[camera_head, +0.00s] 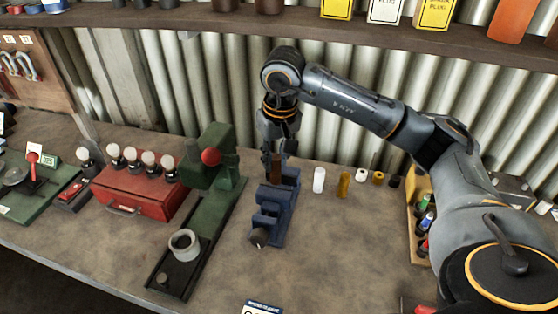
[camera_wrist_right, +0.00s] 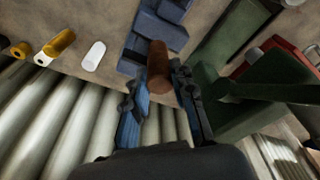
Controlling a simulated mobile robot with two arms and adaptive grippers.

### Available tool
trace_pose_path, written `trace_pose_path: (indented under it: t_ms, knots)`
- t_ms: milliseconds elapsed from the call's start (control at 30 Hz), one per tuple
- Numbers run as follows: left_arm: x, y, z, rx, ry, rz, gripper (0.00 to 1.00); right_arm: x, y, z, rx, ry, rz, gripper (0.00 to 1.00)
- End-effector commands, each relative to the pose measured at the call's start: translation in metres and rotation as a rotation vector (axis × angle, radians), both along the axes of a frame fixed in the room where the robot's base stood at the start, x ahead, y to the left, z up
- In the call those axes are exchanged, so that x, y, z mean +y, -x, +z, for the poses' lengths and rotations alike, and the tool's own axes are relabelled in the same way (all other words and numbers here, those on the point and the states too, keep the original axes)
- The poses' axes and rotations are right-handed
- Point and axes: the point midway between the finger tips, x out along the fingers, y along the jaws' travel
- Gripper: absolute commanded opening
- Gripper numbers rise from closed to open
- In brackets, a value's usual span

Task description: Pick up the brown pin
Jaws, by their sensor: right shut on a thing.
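The brown pin (camera_head: 276,168) is upright at the far end of the blue vise (camera_head: 275,210) in the head view. My right gripper (camera_head: 277,150) comes down over it from above and is shut on its upper part. In the right wrist view the brown pin (camera_wrist_right: 158,66) shows between the fingers of the right gripper (camera_wrist_right: 160,92), with the blue vise (camera_wrist_right: 160,30) beyond it. Whether the pin's lower end touches the vise is hard to tell. My left gripper is not in view.
A white pin (camera_head: 319,180) and a yellow pin (camera_head: 344,184) stand right of the vise. A green press (camera_head: 215,180) is close on the left, beside a red toolbox (camera_head: 140,192). A shelf (camera_head: 290,26) runs above. The bench front is mostly clear.

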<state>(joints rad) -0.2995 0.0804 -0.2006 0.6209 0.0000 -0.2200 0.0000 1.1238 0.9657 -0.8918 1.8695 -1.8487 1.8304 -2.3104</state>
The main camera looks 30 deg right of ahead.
Motion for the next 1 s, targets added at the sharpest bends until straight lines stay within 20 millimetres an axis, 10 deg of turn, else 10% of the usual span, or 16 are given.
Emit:
trace_pose_path:
  t_ms: [500,1000]
  knots:
    - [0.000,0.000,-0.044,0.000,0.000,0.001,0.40,0.104,0.087,-0.001,-0.007,-0.001,0.007,0.00]
    - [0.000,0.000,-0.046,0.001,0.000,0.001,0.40,0.124,0.106,0.001,-0.003,-0.001,-0.001,0.00]
